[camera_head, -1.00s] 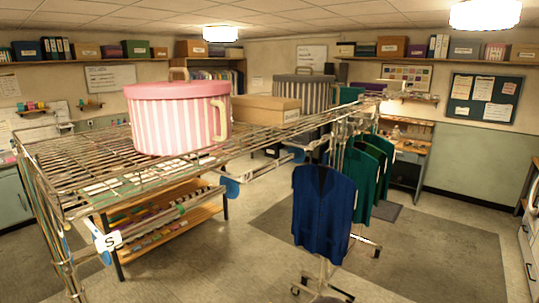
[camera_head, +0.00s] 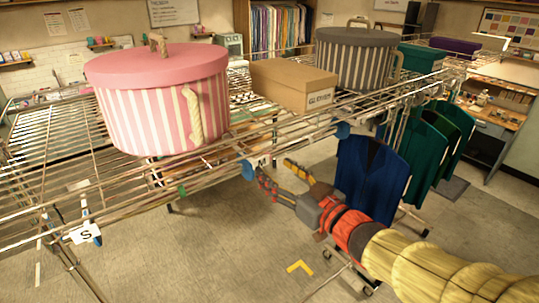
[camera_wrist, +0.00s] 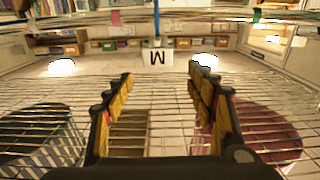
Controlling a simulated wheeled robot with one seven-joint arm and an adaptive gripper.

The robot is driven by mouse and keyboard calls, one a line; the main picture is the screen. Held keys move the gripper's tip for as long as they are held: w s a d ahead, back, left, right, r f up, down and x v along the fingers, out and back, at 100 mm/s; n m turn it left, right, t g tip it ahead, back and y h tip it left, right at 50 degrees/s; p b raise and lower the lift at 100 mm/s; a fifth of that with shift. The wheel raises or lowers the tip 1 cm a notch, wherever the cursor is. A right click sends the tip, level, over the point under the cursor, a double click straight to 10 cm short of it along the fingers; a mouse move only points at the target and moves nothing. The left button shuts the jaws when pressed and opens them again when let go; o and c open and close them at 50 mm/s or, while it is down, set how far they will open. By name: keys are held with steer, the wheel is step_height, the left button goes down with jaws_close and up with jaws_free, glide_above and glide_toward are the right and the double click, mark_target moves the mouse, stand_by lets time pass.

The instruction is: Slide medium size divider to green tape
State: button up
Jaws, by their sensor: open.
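The medium divider (camera_head: 249,170) is blue and hangs on the front rail of the wire rack, right of the green tape (camera_head: 182,191). In the wrist view its white tag (camera_wrist: 157,57) shows an upside-down M, centred ahead between the fingers, with a blue strip above it. My gripper (camera_head: 272,169) is open and empty, its fingers pointing at the divider from the right and just below the rail. The wrist view shows the fingers (camera_wrist: 160,88) spread wide, apparently short of the tag. A greenish strip (camera_wrist: 257,15) is on the rail at upper right.
The small divider (camera_head: 85,233), tagged S, hangs farther left. A pink striped box (camera_head: 155,100), cardboard box (camera_head: 292,85) and grey striped box (camera_head: 355,60) stand on the rack. Blue (camera_head: 372,172) and green vests hang close to my arm. Floor below the rail is open.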

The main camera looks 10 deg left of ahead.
mark_target(262, 159)
steer(key=x, duration=0.8)
steer(key=shift+w+d+p, duration=0.1)
steer(key=shift+d+p, duration=0.05)
steer(key=shift+p, duration=0.25)
steer(key=c, duration=0.3)
steer(key=c, duration=1.1)
jaws_close()
